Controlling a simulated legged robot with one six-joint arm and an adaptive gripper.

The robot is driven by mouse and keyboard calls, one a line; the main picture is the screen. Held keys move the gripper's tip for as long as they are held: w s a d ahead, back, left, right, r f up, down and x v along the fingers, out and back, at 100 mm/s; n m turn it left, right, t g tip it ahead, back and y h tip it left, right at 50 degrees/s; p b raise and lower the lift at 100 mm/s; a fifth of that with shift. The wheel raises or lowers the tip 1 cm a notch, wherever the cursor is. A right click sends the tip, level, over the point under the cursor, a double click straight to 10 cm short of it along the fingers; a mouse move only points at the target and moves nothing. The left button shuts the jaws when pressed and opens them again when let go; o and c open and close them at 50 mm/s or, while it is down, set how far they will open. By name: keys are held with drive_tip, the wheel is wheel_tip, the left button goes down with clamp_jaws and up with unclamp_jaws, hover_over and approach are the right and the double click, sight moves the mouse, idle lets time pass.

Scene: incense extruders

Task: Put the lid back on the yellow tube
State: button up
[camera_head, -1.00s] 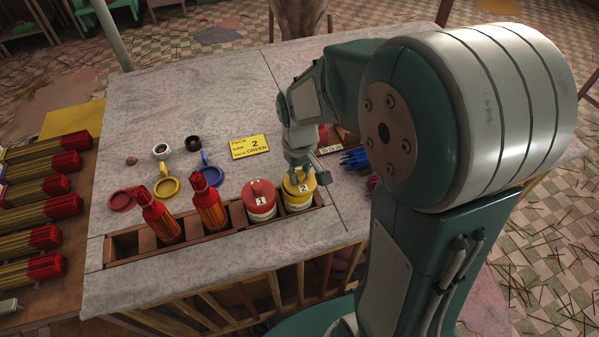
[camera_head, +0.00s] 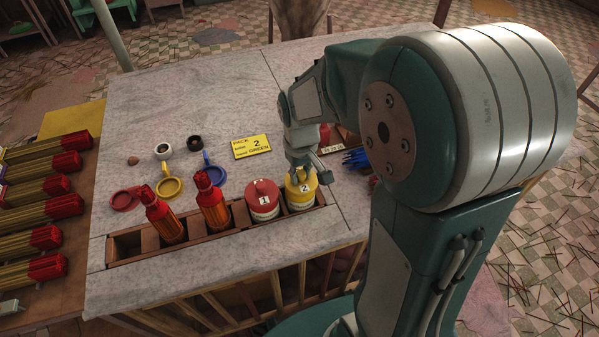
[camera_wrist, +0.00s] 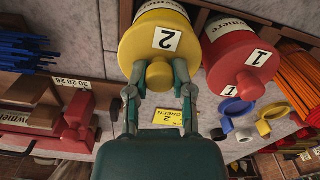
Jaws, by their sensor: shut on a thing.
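The yellow lid (camera_head: 301,192), marked 2, sits on the yellow tube, a white-bodied canister (camera_wrist: 160,10) in the rightmost slot of the wooden rack. My gripper (camera_head: 302,176) is above it, with its fingers shut on the lid's knob. In the wrist view the lid (camera_wrist: 133,40) fills the upper middle, and the two fingertips (camera_wrist: 158,75) are on either side of the round yellow knob. The lid looks level on the canister. I cannot tell whether it is fully seated, as the seam is partly hidden.
A red-lidded canister (camera_head: 262,194) marked 1 stands close on the left. Two slots further left hold red-orange bundles (camera_head: 213,204); the leftmost slot (camera_head: 126,244) is empty. A yellow card (camera_head: 251,146), coloured rings (camera_head: 168,188) and blue sticks (camera_head: 356,157) lie on the table.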

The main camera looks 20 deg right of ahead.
drive_tip(key=shift+d, duration=0.2)
drive_tip(key=shift+a+f, duration=0.15)
drive_tip(key=shift+a, duration=0.3)
drive_tip(key=shift+d, duration=0.15)
idle(0.7)
drive_tip(key=o, duration=1)
drive_tip(key=o, duration=0.4)
